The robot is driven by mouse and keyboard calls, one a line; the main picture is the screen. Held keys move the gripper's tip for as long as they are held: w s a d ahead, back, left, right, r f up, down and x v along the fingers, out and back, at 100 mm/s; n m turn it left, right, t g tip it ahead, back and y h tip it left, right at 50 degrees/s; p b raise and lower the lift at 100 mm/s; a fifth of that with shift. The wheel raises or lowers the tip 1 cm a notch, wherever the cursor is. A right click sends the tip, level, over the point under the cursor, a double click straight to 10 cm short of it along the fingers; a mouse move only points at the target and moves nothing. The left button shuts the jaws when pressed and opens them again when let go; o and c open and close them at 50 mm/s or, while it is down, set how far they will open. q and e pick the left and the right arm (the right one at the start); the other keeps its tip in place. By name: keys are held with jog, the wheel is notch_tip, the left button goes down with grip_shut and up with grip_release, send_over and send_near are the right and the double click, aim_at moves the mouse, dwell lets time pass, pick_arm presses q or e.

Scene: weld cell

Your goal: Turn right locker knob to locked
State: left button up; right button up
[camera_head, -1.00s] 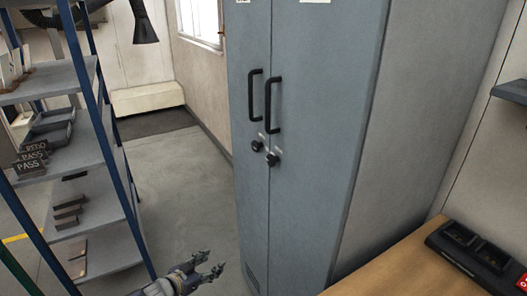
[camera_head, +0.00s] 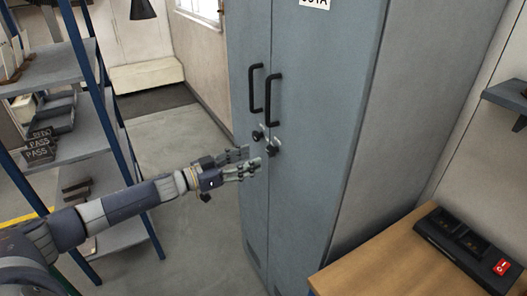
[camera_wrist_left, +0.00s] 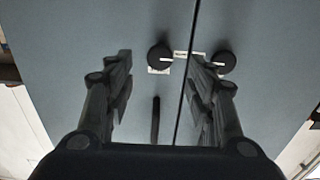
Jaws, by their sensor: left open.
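The grey two-door locker (camera_head: 318,130) stands in the middle of the head view. Its right knob (camera_head: 272,150) is dark and round, just right of the door seam, below the right handle (camera_head: 273,100). The left knob (camera_head: 257,136) sits on the other door. My left gripper (camera_head: 251,158) is open and empty, its fingertips just left of and slightly below the right knob in the picture. In the left wrist view two dark knobs with pale marks show beyond the open fingers (camera_wrist_left: 166,100); I cannot tell which is the right one. My right gripper is out of view.
A blue-framed shelf rack (camera_head: 105,120) with trays and signs stands at the left, close to my left arm. A wooden bench (camera_head: 385,262) with a black box and red switch (camera_head: 501,267) is at the lower right. The floor between rack and locker is open.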

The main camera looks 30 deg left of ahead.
aim_at(269, 153)
pick_arm(q)
jog(key=p+x, duration=0.1)
jog(key=x, duration=0.5)
jog(key=c, duration=1)
